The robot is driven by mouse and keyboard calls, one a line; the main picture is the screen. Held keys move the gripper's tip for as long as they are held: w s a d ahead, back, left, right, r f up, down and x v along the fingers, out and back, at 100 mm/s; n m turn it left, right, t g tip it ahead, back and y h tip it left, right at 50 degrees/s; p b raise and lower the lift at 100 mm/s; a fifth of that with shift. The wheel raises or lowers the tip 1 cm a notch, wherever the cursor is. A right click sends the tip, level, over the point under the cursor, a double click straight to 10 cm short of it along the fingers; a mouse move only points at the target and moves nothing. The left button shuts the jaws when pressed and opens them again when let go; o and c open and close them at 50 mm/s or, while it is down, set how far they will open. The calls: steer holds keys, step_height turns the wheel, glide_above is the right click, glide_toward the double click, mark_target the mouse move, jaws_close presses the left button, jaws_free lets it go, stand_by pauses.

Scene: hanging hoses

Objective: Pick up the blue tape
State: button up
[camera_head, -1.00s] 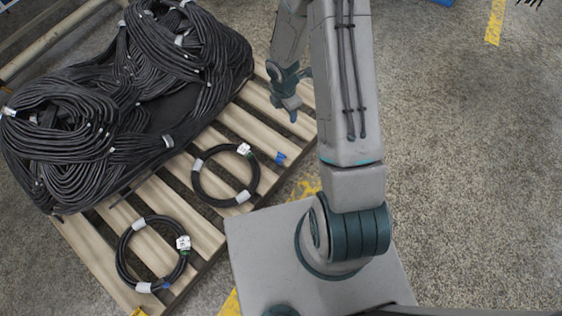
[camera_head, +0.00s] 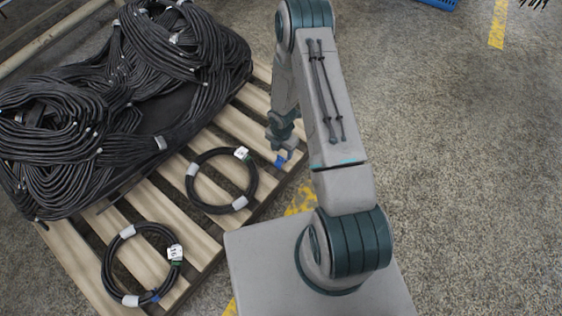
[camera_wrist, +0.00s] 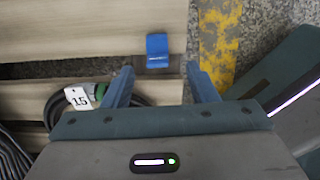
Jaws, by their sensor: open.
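The blue tape (camera_wrist: 157,50) is a small blue piece lying on a wooden slat near the pallet's edge. In the wrist view it lies just beyond my gripper (camera_wrist: 160,82), centred between the two open fingers. Nothing is between the fingers. In the head view the tape (camera_head: 280,161) shows directly below my gripper (camera_head: 286,151), which partly overlaps it. The height between the gripper and the tape is hard to tell.
The wooden pallet (camera_head: 190,229) carries a large pile of black hoses (camera_head: 70,120). Two hose coils lie on the slats, one (camera_head: 250,185) close left of the gripper and one (camera_head: 107,270) nearer the front. Open floor (camera_head: 470,180) is on the right.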

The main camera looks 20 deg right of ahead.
mark_target(280, 157)
steer(key=f+b, duration=0.2)
steer(key=f, duration=0.1)
steer(key=f+b, duration=0.1)
steer(key=f, duration=0.1)
steer(key=shift+a+f, duration=0.2)
steer(key=shift+a, duration=0.05)
steer(key=c, duration=1)
